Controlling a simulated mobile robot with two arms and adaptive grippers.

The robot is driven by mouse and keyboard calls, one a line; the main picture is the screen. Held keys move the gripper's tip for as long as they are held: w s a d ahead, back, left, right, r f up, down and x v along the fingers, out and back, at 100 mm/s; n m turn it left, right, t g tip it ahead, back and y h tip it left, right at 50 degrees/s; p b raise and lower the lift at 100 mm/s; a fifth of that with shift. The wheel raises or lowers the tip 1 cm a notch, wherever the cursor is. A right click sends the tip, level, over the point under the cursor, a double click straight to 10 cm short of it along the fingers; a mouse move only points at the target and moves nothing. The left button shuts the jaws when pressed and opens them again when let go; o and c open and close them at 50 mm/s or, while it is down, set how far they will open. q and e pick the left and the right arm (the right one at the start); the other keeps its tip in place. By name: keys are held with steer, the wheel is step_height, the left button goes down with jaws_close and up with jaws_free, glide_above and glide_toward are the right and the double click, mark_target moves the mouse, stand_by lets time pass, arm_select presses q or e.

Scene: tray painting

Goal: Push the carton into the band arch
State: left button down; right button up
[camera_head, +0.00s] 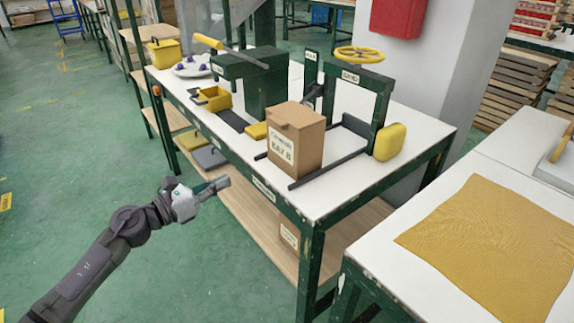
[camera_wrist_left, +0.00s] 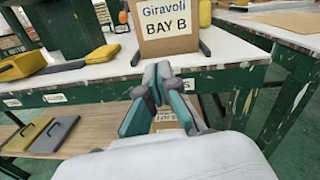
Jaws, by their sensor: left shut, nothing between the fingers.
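The brown carton (camera_head: 296,138), labelled BAY B, stands upright on the white table between two dark rails. The carton's labelled face also shows in the left wrist view (camera_wrist_left: 167,22), straight ahead of the gripper. The green band arch (camera_head: 348,88), with a yellow handwheel on top, stands behind the carton, towards the table's far side. The carton is in front of its opening. My left gripper (camera_head: 224,182) is shut and empty, off the table's front edge and apart from the carton. It also shows shut in the left wrist view (camera_wrist_left: 164,82). My right gripper is not in view.
A yellow pad (camera_head: 390,142) sits at the arch's right post. A green press (camera_head: 262,80) and an open yellow box (camera_head: 214,98) stand left of the carton. A second table with a yellow cloth (camera_head: 490,245) is at the right. Green floor is clear at left.

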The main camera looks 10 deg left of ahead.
mark_target(283, 154)
arm_select(q)
steer(key=w+d, duration=0.3)
steer(key=w+d+r+m+p, duration=0.1)
steer(key=w+d, duration=0.2)
steer(key=w+d+m, duration=0.1)
steer(key=w+d, duration=0.2)
steer(key=shift+w+d+r+g+h, duration=0.25)
steer(key=shift+w+r+g+h, duration=0.05)
steer(key=shift+r+h, duration=0.1)
steer(key=shift+w+d, duration=0.45)
steer(key=shift+w, duration=0.15)
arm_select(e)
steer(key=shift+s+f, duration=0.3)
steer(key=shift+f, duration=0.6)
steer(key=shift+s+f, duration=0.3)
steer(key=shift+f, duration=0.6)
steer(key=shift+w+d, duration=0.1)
